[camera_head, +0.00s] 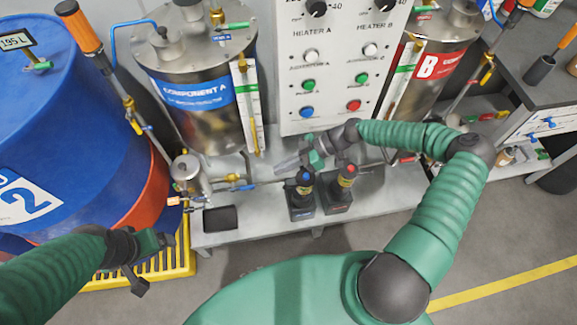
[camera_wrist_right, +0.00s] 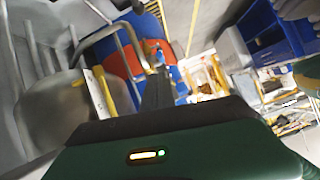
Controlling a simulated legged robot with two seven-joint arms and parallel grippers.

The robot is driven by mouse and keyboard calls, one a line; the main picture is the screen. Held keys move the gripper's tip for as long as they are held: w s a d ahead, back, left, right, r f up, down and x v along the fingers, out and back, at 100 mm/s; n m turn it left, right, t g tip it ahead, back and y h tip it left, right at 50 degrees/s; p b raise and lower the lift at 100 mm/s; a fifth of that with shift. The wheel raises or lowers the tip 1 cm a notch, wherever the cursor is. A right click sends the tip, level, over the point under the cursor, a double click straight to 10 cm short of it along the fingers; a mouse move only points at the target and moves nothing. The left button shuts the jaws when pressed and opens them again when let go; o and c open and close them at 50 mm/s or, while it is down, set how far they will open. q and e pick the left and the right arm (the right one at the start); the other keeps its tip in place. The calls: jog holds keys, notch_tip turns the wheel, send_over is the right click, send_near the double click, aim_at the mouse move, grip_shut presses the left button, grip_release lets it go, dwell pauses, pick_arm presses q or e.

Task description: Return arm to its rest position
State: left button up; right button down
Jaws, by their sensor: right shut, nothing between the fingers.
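My right arm, with green ribbed sleeves, bends across the right of the head view. Its gripper (camera_head: 288,164) is over the metal bench, pointing left, in front of the control panel. It is shut and holds nothing. It is close to two small black devices, one with a blue top (camera_head: 303,190) and one with a red top (camera_head: 343,180); I cannot tell if it touches them. My left gripper (camera_head: 150,262) is low at the left, beside the blue drum, with nothing seen in it; its jaw state is unclear.
The blue drum (camera_head: 60,120) stands at the left on a yellow grate (camera_head: 180,262). Tank A (camera_head: 200,100) and tank B (camera_head: 432,75) flank the control panel (camera_head: 335,75). The bench (camera_head: 265,225) has a black pad (camera_head: 220,219). Grey floor is free at lower right.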

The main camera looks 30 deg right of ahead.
jog(key=s+r+m+g+h+p, duration=0.2)
jog(key=s+h+p, duration=0.1)
jog(key=s, duration=0.2)
jog(key=s+r+m+g+h+p, duration=0.1)
jog(key=s+r+g+h+p, duration=0.2)
jog(key=s+h, duration=0.15)
pick_arm(q)
jog(key=w+p+v, duration=0.2)
jog(key=p+v, duration=0.3)
jog(key=v, duration=0.6)
jog(key=shift+w+r+p, duration=0.2)
jog(key=shift+r+p, duration=0.1)
jog(key=shift+r, duration=0.1)
pick_arm(e)
jog(key=s+r+m+t+h, duration=0.1)
jog(key=r+m+t+h, duration=0.1)
jog(key=r+m, duration=0.3)
jog(key=s+r+m+t+h, duration=0.2)
jog(key=r+m, duration=0.3)
jog(key=r, duration=0.8)
jog(key=shift+r+t, duration=0.4)
jog(key=shift+t, duration=0.2)
